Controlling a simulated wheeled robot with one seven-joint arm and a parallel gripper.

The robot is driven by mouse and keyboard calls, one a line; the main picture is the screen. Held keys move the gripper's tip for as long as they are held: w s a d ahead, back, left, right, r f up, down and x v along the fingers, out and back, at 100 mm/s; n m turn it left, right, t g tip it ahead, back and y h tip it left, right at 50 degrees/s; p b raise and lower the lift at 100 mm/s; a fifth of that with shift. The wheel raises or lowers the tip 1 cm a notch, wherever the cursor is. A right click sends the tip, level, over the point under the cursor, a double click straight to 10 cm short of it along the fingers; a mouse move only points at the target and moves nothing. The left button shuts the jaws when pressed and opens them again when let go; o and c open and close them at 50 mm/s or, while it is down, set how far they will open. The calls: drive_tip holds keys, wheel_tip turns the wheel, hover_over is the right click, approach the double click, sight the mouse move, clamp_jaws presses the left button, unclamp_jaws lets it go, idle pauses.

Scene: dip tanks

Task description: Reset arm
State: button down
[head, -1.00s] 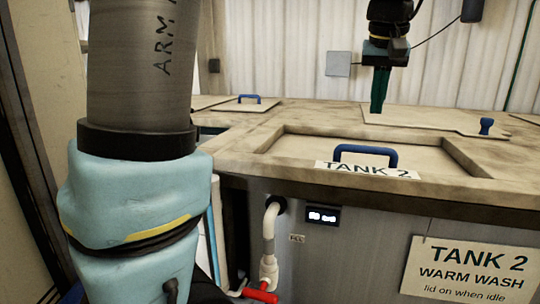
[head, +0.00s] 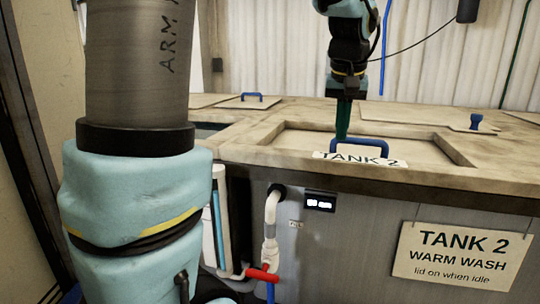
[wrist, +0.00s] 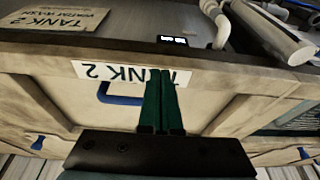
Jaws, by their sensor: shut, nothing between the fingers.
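My gripper (head: 343,120) points down with its green fingers together and nothing between them. The wrist view shows the shut fingers (wrist: 161,103) overlapping the view of the "TANK 2" label (wrist: 110,72) and the lid beside the blue handle (wrist: 118,97). I cannot tell whether the fingers touch the lid. The lid (head: 300,143) lies in its recess in the worktop.
A red-handled valve (head: 262,275) on a white pipe (head: 270,215) and a small lit display (head: 319,202) are on the tank front. A "TANK 2 WARM WASH" sign (head: 458,256) hangs there. Other lids with blue handles (head: 251,97) lie further back.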

drive_tip(key=s+a+f+n, duration=0.1)
drive_tip(key=s+a+f, duration=0.3)
drive_tip(key=a+f, duration=0.5)
drive_tip(key=s+a+f+n+g, duration=0.1)
drive_tip(key=s+a+f, duration=0.3)
drive_tip(key=a+f, duration=0.5)
drive_tip(key=a, duration=0.4)
drive_tip(key=shift+s+a+f+g+y, duration=0.2)
drive_tip(key=shift+a+f+g+y, duration=0.1)
drive_tip(key=shift+a+f, duration=0.05)
idle(0.4)
